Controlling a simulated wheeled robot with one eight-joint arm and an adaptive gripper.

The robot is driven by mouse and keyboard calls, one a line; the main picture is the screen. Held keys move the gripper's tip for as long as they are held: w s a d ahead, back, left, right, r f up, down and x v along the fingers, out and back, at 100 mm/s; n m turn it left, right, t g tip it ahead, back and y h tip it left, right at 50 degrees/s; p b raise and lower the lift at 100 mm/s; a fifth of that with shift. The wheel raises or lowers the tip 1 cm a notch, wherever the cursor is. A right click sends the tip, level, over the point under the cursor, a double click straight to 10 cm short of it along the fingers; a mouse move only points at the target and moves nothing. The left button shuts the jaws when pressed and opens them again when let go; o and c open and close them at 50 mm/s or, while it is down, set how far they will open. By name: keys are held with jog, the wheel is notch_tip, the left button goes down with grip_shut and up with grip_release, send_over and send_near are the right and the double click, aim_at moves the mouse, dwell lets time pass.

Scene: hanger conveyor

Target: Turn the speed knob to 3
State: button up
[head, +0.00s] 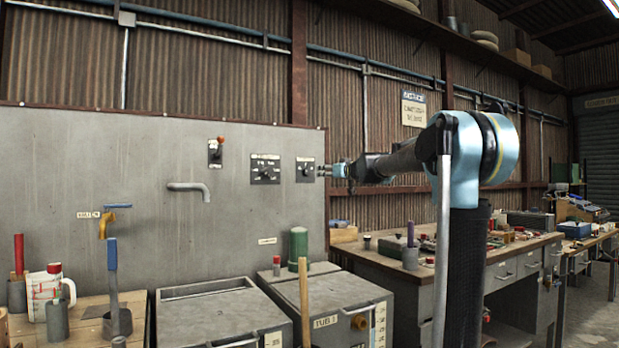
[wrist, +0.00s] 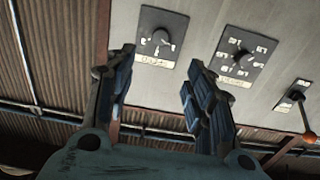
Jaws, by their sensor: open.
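Two dark dial plates are on the grey wall panel (head: 150,190). The smaller plate (head: 306,164) is nearest my gripper (head: 323,170); in the wrist view it is the left plate (wrist: 176,25), with a round knob (wrist: 160,38) and light marks. The larger plate (head: 265,159) is to its left; in the wrist view it is the right plate (wrist: 254,40), with a knob (wrist: 240,58) ringed by several small white labels. The lettering is too small to tell which is the speed knob or its setting. My gripper (wrist: 160,68) is open and empty, its fingers apart from both knobs.
A red-tipped lever (head: 215,151) is on the panel left of the dials, with a grey spout (head: 190,188) below. Lidded tubs (head: 222,312) and a green cylinder (head: 298,245) stand below. A cluttered workbench (head: 470,275) is at the right.

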aim_at(308, 172)
jog(key=x, duration=1.6)
jog(key=shift+w+a, duration=0.2)
jog(key=shift+w, duration=0.05)
jog(key=c, duration=1.1)
